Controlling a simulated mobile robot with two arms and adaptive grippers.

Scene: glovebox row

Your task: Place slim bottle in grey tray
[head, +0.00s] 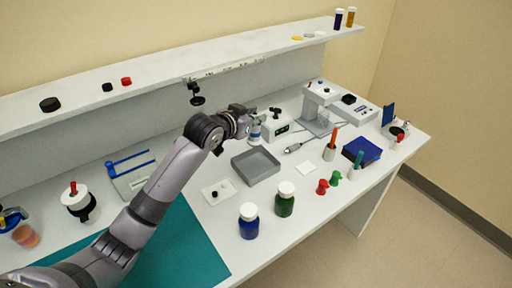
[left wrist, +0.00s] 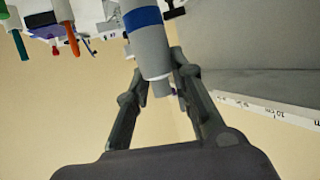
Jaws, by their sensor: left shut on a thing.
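The slim bottle (left wrist: 148,38), pale grey with a blue band, is between the fingers of my left gripper (left wrist: 160,82) in the left wrist view. In the head view my left gripper (head: 248,122) is shut on the slim bottle (head: 256,132), which is partly hidden by the gripper and shows small behind the grey tray. The grey tray (head: 256,166) is a shallow, empty, open rectangle on the bench, nearer the viewer than the gripper. My right gripper is not in view.
A white device (head: 276,128) stands just right of the gripper. A blue bottle (head: 248,221) and a green bottle (head: 285,199) stand in front of the tray. A raised shelf (head: 190,66) runs along the back.

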